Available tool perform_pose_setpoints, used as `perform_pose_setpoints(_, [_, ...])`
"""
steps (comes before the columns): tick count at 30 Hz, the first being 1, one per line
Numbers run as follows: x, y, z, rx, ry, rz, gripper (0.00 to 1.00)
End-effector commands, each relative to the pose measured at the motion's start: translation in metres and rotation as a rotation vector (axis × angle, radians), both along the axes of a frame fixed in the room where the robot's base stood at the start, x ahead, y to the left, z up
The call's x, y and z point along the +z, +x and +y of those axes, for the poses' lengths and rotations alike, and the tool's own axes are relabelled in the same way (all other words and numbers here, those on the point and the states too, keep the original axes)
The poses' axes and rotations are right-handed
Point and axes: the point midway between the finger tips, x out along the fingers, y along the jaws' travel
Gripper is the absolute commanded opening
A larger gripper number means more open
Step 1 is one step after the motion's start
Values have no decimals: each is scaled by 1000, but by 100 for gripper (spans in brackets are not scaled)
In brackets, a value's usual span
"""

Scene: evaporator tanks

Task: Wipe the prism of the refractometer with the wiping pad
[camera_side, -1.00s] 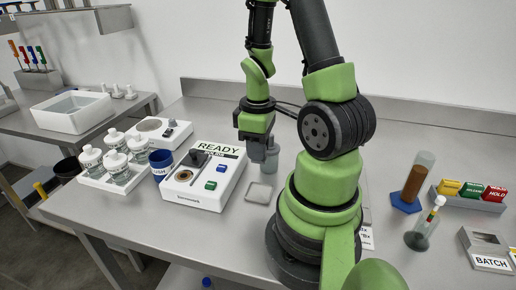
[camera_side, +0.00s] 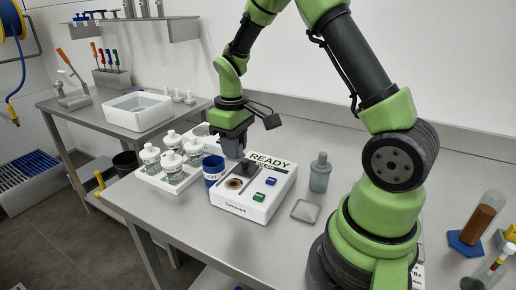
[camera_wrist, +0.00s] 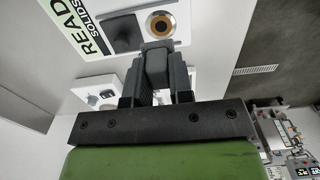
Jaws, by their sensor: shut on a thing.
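The refractometer (camera_side: 262,195) is a white box marked READY, with a blue and a green button. Its prism (camera_side: 234,184) is a round amber-ringed spot on the top, left of the dark raised cover. The prism (camera_wrist: 161,25) also shows uncovered in the wrist view, just beyond my fingertips. My gripper (camera_side: 233,152) is above the refractometer's back left part, pointing down. In the wrist view my gripper (camera_wrist: 157,75) is shut on a small dark grey block, which looks like the wiping pad (camera_wrist: 157,47). The pad appears apart from the prism; the exact gap is unclear.
A blue cup (camera_side: 213,172) stands close left of the refractometer, beside a white tray (camera_side: 158,180) of several lidded jars. A grey bottle (camera_side: 319,173) and a small pale square dish (camera_side: 305,211) are on the right.

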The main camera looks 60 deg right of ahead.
Motion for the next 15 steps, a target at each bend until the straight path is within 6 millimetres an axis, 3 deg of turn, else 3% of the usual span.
perform_pose_setpoints(15, [-25,0,1,-1,1,3,2])
